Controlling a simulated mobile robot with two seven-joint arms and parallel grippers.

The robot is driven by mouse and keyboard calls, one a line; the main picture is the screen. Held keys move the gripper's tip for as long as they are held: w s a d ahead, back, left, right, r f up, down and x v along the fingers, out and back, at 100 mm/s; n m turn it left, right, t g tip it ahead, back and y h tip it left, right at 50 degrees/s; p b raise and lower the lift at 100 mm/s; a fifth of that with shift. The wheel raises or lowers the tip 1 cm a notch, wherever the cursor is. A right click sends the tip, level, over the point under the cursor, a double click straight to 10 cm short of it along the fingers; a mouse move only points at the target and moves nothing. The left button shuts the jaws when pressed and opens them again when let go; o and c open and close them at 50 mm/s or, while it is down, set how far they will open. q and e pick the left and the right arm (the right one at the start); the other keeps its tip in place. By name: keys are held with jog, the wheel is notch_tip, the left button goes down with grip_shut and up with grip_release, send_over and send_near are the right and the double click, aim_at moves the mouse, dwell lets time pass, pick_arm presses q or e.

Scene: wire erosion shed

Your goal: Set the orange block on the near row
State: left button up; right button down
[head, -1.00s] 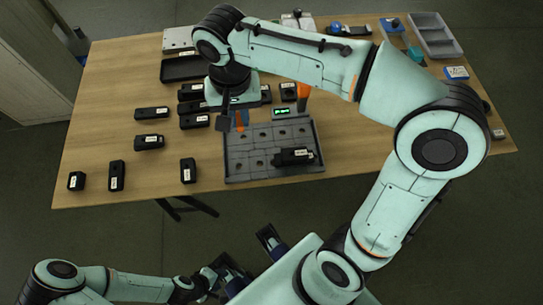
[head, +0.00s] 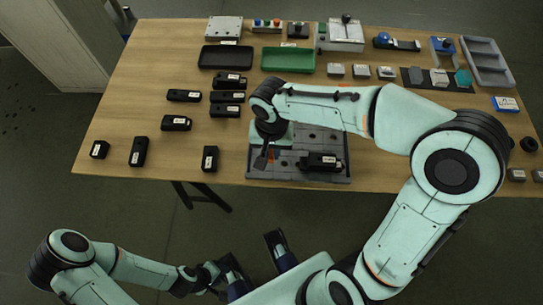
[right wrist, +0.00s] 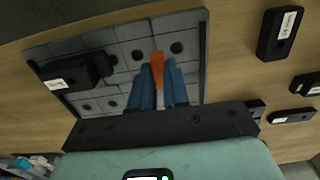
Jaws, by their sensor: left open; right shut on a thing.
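The orange block (right wrist: 157,62) is held between the blue fingers of my right gripper (right wrist: 160,82) in the right wrist view. In the head view my right gripper (head: 268,154) hangs over the left part of the grey grid tray (head: 335,177), and the arm hides the block. The tray (right wrist: 198,85) has rows of round holes; the block's tip appears between two holes of the near row, but I cannot tell its height. A black labelled block (head: 321,162) sits on the tray's near right part. My left gripper (head: 253,252) is open and empty, off the table's near edge.
Several black labelled blocks (head: 210,158) stand on the table left of the tray. A black tray (head: 226,57), a green tray (head: 288,60) and a grey divided bin (head: 487,62) are at the back. The near left tabletop has free room between blocks.

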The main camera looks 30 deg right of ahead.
aim_at(272, 153)
jog(key=shift+f+b, duration=0.4)
jog(key=shift+f, duration=1.65)
jog(key=shift+f, duration=0.15)
jog(key=c, duration=1.1)
grip_release()
jog(key=shift+r, duration=0.3)
notch_tip(272, 153, up, 12)
jog(key=p, duration=0.2)
jog(key=shift+f+p, duration=0.1)
jog(key=shift+p, duration=0.2)
